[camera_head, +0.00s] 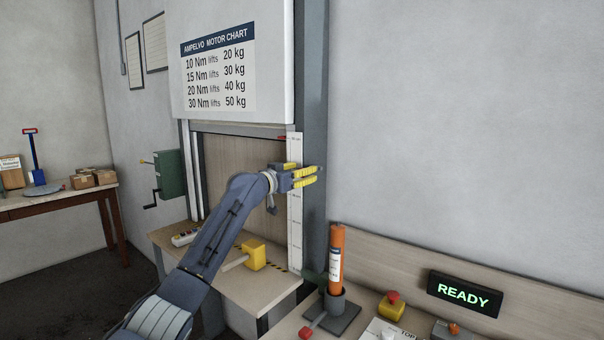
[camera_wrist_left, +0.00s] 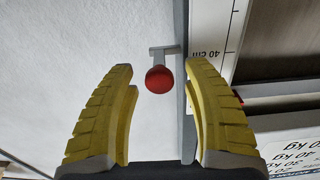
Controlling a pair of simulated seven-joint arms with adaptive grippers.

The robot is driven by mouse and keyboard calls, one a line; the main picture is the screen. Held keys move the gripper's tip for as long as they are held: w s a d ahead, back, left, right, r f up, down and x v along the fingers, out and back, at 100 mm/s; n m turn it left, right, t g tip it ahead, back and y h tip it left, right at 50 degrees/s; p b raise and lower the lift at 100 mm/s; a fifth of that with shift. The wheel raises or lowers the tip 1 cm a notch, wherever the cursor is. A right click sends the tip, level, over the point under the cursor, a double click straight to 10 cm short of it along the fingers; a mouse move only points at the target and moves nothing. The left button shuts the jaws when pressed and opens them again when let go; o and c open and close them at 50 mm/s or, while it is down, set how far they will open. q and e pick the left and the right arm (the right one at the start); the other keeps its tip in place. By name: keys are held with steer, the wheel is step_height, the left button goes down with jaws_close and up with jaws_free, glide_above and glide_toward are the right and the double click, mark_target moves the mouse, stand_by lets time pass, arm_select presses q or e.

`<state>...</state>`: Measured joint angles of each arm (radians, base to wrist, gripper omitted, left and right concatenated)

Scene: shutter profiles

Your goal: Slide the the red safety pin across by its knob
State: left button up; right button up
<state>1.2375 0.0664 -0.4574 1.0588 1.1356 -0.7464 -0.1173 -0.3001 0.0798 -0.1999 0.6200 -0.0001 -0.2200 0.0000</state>
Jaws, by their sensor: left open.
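The red safety pin's round knob (camera_wrist_left: 159,79) shows in the left wrist view, in front of a grey bracket (camera_wrist_left: 165,50) beside a grey upright post. My left gripper (camera_wrist_left: 158,68) is open, with one yellow finger on each side of the knob in the picture. Gaps show on both sides, and neither finger touches it. How deep the knob sits between the fingers I cannot tell. In the head view my left gripper (camera_head: 316,175) is at the grey post (camera_head: 317,110) right of the shutter, and I cannot make out the knob there. My right gripper is not in view.
A white scale strip (camera_head: 295,230) runs down beside the post. The raised shutter panel (camera_head: 230,112) carries a motor chart. Below are a yellow block (camera_head: 254,255) on a bench, an orange cylinder (camera_head: 337,260) and a READY display (camera_head: 464,293).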

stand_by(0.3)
arm_select(q)
jaws_close()
stand_by(0.4)
